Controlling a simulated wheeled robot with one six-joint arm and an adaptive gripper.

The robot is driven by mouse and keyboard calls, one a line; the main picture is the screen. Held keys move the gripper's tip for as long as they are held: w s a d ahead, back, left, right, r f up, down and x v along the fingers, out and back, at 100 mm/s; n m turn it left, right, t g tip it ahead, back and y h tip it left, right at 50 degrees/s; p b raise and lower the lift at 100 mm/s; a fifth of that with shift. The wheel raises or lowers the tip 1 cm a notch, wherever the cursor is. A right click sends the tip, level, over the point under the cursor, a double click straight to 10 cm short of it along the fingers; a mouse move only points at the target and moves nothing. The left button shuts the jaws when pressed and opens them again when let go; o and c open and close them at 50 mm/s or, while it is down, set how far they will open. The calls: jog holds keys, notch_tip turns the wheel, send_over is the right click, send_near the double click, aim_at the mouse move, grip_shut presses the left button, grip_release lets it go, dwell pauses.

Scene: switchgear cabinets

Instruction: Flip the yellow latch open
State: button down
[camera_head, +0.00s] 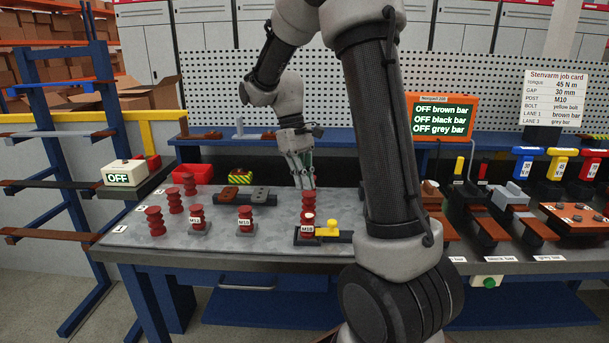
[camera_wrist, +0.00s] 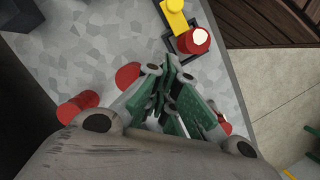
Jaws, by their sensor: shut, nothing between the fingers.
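The yellow latch (camera_head: 328,229) sits on a dark base at the front of the grey bench top, just right of the red ribbed post (camera_head: 308,208) labelled M10. In the wrist view the yellow latch (camera_wrist: 175,18) is at the top, next to the red post's round pale top (camera_wrist: 198,40). My gripper (camera_head: 308,184) points down behind and above that post, left of the latch. In the wrist view my gripper (camera_wrist: 175,90) is shut and empty, apart from the latch. Whether the fingers touch the post cannot be told.
Several red posts (camera_head: 245,217) stand to the left on the bench. A red bin (camera_head: 192,173) and a box reading OFF (camera_head: 124,173) are behind. An orange display (camera_head: 440,117) stands at the back. Copper-coloured bars (camera_head: 490,229) are on the right, beyond my arm.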

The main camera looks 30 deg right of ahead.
aim_at(309, 201)
jog(key=x, duration=0.5)
jog(key=shift+s+f, duration=0.2)
jog(key=shift+f, duration=0.2)
jog(key=shift+s+d+f, duration=0.1)
jog(key=shift+s+d, duration=0.05)
jog(key=shift+s, duration=0.45)
jog(key=shift+s+d, duration=0.1)
jog(key=shift+s, duration=0.5)
jog(key=shift+s+d+f, duration=0.15)
jog(key=shift+s, duration=0.5)
jog(key=shift+d, duration=0.1)
jog(key=shift+s+d, duration=0.65)
jog(key=shift+d, duration=0.2)
